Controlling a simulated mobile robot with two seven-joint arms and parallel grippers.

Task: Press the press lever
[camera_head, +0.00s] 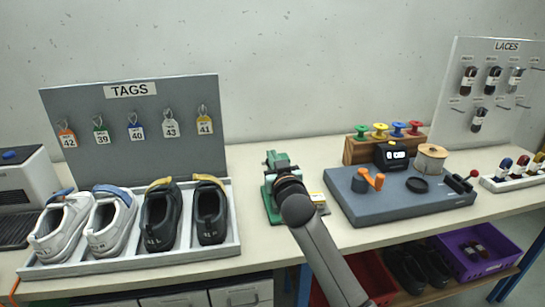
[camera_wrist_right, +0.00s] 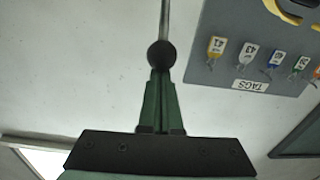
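The green press (camera_head: 278,170) stands on the bench right of the shoe tray, partly hidden behind my right arm. In the right wrist view the press lever is a thin metal rod (camera_wrist_right: 165,18) ending in a dark ball knob (camera_wrist_right: 161,53). My right gripper (camera_wrist_right: 161,74) has its two green fingers close together, shut, with the tips right at the knob. The knob is not seen between the fingers, and I cannot tell whether they touch it. In the head view my right wrist covers the fingers. My left gripper is not in view.
Left of the press, a white tray (camera_head: 130,268) holds several shoes before the TAGS board (camera_head: 75,98). Right of it, a grey-blue station base (camera_head: 440,203) carries an orange-handled device and a spool. The LACES board (camera_head: 462,57) stands at the right.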

